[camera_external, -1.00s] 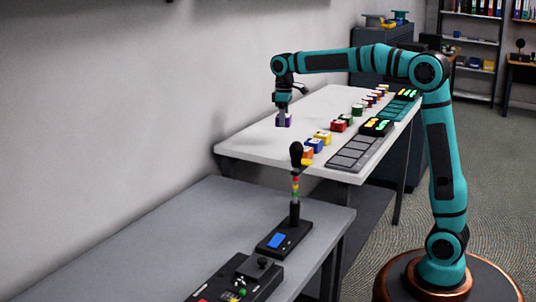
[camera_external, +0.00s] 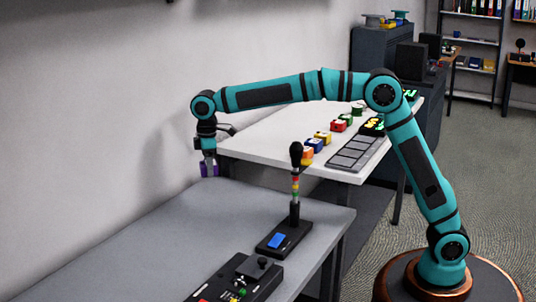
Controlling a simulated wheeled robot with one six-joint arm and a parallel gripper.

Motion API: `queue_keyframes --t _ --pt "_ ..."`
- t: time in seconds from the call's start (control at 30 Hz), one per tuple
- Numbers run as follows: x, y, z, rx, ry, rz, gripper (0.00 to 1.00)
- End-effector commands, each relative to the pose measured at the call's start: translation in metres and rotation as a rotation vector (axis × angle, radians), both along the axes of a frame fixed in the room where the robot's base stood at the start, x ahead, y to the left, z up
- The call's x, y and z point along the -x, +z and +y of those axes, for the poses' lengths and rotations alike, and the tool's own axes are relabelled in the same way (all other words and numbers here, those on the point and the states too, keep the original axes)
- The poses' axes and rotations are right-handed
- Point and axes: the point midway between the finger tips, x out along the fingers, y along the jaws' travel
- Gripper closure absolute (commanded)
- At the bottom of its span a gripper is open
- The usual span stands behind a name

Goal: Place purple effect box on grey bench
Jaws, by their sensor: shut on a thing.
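The purple effect box (camera_external: 209,170) is held in my gripper (camera_external: 209,164), which is shut on it. The gripper points down over the far end of the grey bench (camera_external: 150,232), near the wall. The box appears to be above the bench surface, but the exact gap is hard to tell. The gripper fingers hide part of the box.
A black stand with a blue button (camera_external: 278,241) and an upright microphone-like post (camera_external: 295,190) is on the bench's right side. A black control unit (camera_external: 240,280) lies at the front. A white table (camera_external: 265,143) behind holds several colored boxes. The bench's left and middle are clear.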

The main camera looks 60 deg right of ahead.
Motion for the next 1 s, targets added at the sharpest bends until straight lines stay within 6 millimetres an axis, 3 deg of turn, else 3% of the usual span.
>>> queue_keyframes --t 0.13,0.47,0.8,1.0 --pt "0.001 -0.004 0.022 0.000 0.025 -0.001 0.74" --pt "0.002 -0.007 0.026 -0.001 0.029 -0.001 0.74" --pt "0.002 -0.057 0.026 0.001 0.029 0.001 0.74" --pt "0.002 -0.070 0.026 -0.001 0.029 -0.001 0.74"
